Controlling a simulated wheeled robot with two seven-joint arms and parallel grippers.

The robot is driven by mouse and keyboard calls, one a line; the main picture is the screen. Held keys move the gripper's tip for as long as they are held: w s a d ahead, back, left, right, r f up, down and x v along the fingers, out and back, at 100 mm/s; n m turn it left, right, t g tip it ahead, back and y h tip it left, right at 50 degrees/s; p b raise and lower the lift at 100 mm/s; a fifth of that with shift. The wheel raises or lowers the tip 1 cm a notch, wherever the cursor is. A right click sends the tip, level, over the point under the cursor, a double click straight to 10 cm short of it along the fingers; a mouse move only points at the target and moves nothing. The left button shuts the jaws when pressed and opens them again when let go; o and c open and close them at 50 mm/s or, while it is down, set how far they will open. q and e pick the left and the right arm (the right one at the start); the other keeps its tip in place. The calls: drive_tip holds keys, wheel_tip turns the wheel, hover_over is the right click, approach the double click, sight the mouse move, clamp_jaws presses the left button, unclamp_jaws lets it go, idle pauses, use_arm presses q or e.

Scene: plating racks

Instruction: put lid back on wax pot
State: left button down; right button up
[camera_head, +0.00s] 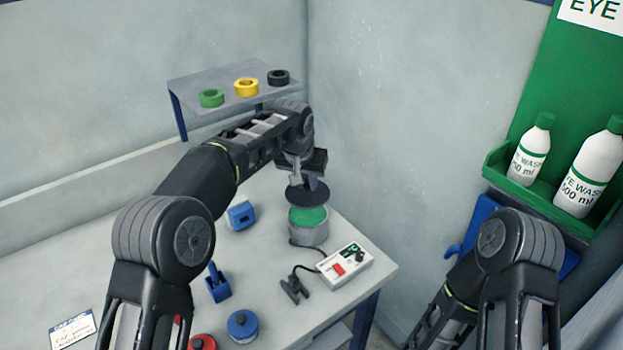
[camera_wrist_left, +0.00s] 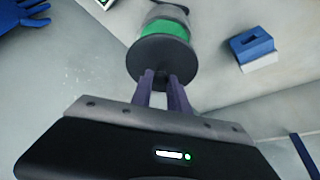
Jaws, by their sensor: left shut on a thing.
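The wax pot (camera_head: 309,234) is a grey metal cylinder with green wax (camera_head: 310,215) at its top, near the right corner of the table. My left gripper (camera_head: 307,183) is above the pot, shut on the dark round lid (camera_head: 305,196). The lid is held over the pot, with green showing below its front edge. In the left wrist view the fingers (camera_wrist_left: 163,85) hold the lid (camera_wrist_left: 160,62), and the green wax (camera_wrist_left: 165,29) shows behind it. The lid looks apart from the pot. My right arm shows at lower right, but its gripper is out of view.
A white control box (camera_head: 345,266) with a cable and a black clamp (camera_head: 293,289) lie before the pot. Blue items (camera_head: 241,214) and round red and blue pieces (camera_head: 243,325) stand nearby. A shelf (camera_head: 200,84) holds several tape rolls behind.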

sight(306, 196)
use_arm(q)
drive_tip(key=shift+d+f, duration=0.1)
drive_tip(key=shift+f+b, duration=0.35)
drive_tip(key=shift+f, duration=0.35)
wheel_tip(306, 196, down, 4)
drive_tip(key=b, duration=0.3)
drive_tip(key=shift+f, duration=0.45)
drive_tip(key=shift+f, duration=0.1)
idle(1.1)
idle(0.9)
drive_tip(key=c, duration=1.2)
unclamp_jaws()
drive_tip(key=shift+o, duration=0.6)
